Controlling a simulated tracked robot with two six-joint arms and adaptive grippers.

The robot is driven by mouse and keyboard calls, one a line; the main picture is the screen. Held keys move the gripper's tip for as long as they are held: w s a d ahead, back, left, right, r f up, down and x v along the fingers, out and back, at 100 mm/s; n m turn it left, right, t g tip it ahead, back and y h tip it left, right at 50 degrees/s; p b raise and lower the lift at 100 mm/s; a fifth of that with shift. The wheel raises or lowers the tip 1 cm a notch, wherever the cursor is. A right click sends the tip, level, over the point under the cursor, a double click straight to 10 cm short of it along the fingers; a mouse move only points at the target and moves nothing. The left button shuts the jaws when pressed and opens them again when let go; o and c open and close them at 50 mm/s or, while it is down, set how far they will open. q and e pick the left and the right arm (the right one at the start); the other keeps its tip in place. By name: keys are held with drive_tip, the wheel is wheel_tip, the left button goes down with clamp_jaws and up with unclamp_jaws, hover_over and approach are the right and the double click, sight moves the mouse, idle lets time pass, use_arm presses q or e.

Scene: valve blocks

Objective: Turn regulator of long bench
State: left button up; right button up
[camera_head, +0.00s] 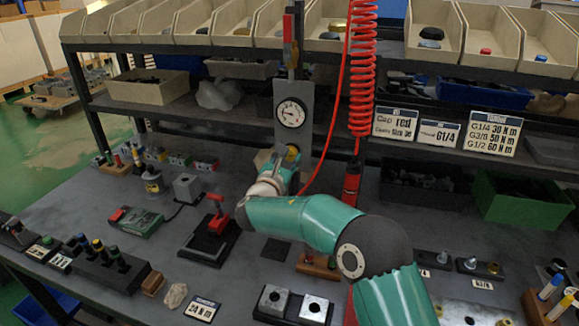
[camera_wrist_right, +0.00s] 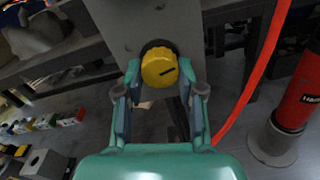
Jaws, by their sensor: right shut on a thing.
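The regulator is a yellow round knob (camera_wrist_right: 159,68) with a dark mark, on a grey panel (camera_wrist_right: 165,18). In the head view the panel (camera_head: 291,88) stands at the back of the long bench (camera_head: 120,190) and carries a round gauge (camera_head: 290,112). The yellow knob also shows in the head view (camera_head: 292,151), partly hidden by my gripper. My right gripper (camera_wrist_right: 158,82) is at the knob, one finger on each side, shut on it. In the head view my right gripper (camera_head: 278,158) is just below the gauge. My left gripper is not in view.
A red hose (camera_head: 335,110) and a red coiled hose (camera_head: 362,70) hang right of the panel. A red cylinder (camera_wrist_right: 295,92) stands close to my gripper's right. A red clamp device (camera_head: 213,225) and a green case (camera_head: 134,221) lie left of my arm.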

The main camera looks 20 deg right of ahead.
drive_tip(key=m+b, duration=0.3)
drive_tip(key=b, duration=0.1)
drive_tip(key=m+b, duration=0.3)
drive_tip(key=b, duration=0.2)
drive_tip(key=m+b, duration=0.2)
drive_tip(key=b, duration=0.2)
drive_tip(key=shift+f+m, duration=0.35)
drive_tip(key=shift+m, duration=0.05)
drive_tip(key=shift+r+m+b, duration=0.15)
drive_tip(key=shift+m+b, duration=1.45)
drive_tip(key=shift+b, duration=0.05)
drive_tip(key=o, duration=1.1)
drive_tip(key=shift+d+r, duration=0.1)
drive_tip(key=shift+o, duration=0.2)
drive_tip(key=shift+r, duration=0.15)
drive_tip(key=shift+s, duration=0.1)
